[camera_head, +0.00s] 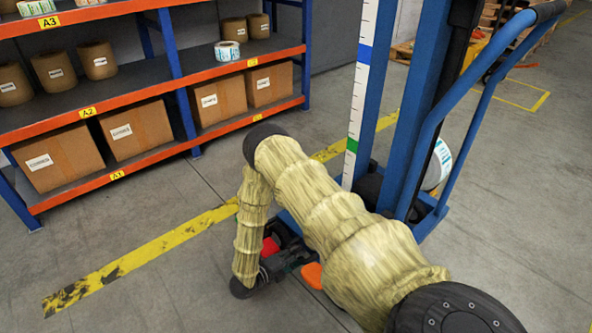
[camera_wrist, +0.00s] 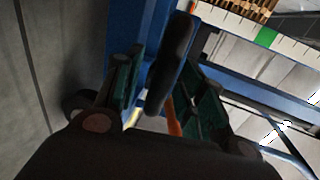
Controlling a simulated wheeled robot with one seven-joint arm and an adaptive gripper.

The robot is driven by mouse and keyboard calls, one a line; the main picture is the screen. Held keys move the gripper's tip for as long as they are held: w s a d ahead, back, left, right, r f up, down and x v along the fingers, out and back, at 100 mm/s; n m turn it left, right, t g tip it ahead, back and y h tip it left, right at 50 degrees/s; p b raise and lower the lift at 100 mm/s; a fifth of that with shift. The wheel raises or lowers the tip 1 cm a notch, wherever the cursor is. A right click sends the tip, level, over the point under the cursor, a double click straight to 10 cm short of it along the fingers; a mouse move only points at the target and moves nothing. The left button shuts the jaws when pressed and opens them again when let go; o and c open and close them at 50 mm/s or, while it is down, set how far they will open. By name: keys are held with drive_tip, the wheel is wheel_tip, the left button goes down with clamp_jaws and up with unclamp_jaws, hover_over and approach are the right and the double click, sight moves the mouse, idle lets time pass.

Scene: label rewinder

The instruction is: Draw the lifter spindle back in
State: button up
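The blue lifter (camera_head: 383,130) stands right of centre in the head view, with a scale strip on its mast. A white label roll (camera_head: 438,165) shows behind its right post; the spindle itself cannot be made out. My gripper (camera_head: 296,258) is low beside the lifter's base, partly behind my arm. In the wrist view my gripper (camera_wrist: 160,95) is open, its green-padded fingers apart. A black bar-like part (camera_wrist: 171,62) lies between or just beyond them, with an orange piece (camera_wrist: 172,117) below it. I cannot tell whether the fingers touch it.
An orange pedal-like part (camera_head: 312,275) is close to my gripper. A blue push handle (camera_head: 470,95) rises at the lifter's right. A shelf rack (camera_head: 170,75) with cartons and rolls stands at left. The floor by the yellow line (camera_head: 140,262) is clear.

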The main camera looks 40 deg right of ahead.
drive_tip(key=shift+s+d, duration=0.15)
drive_tip(key=shift+d, duration=0.05)
drive_tip(key=v, duration=1.2)
idle(0.4)
